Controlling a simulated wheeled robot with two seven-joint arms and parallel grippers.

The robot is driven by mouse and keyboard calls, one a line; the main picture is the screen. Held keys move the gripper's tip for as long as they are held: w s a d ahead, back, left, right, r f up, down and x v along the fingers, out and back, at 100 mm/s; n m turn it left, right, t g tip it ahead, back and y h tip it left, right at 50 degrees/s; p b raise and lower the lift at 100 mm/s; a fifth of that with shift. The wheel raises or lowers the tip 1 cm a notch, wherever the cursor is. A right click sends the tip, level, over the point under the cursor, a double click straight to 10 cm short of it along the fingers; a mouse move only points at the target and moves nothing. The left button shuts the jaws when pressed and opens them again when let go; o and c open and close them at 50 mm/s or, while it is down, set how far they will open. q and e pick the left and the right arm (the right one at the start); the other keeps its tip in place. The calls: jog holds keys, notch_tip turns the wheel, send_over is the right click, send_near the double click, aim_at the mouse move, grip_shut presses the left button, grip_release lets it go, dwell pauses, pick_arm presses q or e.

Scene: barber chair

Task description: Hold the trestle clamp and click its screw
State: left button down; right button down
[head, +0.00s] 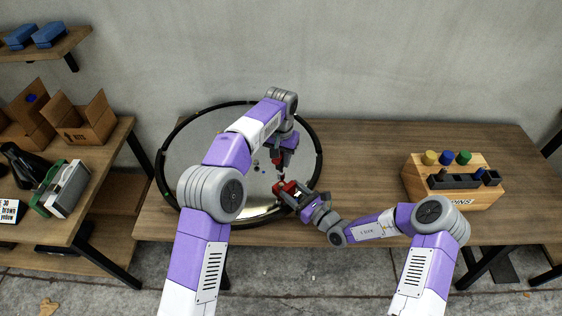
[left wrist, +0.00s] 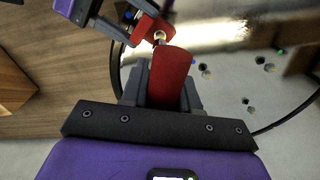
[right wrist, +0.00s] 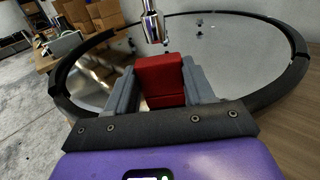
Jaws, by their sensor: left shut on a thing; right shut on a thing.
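My left gripper (head: 279,155) is shut on a red-handled tool (left wrist: 172,78). The tool's silver shaft (right wrist: 152,25) points down just above the right fingers in the right wrist view. My right gripper (head: 291,191) is shut on a red block-like part, which looks like the trestle clamp (right wrist: 161,80). The clamp also shows in the left wrist view (left wrist: 146,24), with a pale round screw head (left wrist: 160,36) beside the end of the tool. I cannot tell whether the shaft touches the screw. My left gripper is above the right one.
A large round mirror-like disc with a black rim (head: 163,180) lies behind and under both grippers on the wooden table (head: 370,150). A wooden box with coloured knobs (head: 455,203) stands at the right. A left shelf holds cardboard boxes (head: 85,120). The table between disc and wooden box is clear.

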pick_arm(q)
jog(key=shift+r, duration=0.25)
pick_arm(e)
jog(key=shift+c, duration=1.7)
grip_release()
jog(key=shift+d, duration=0.1)
jog(key=v, duration=1.2)
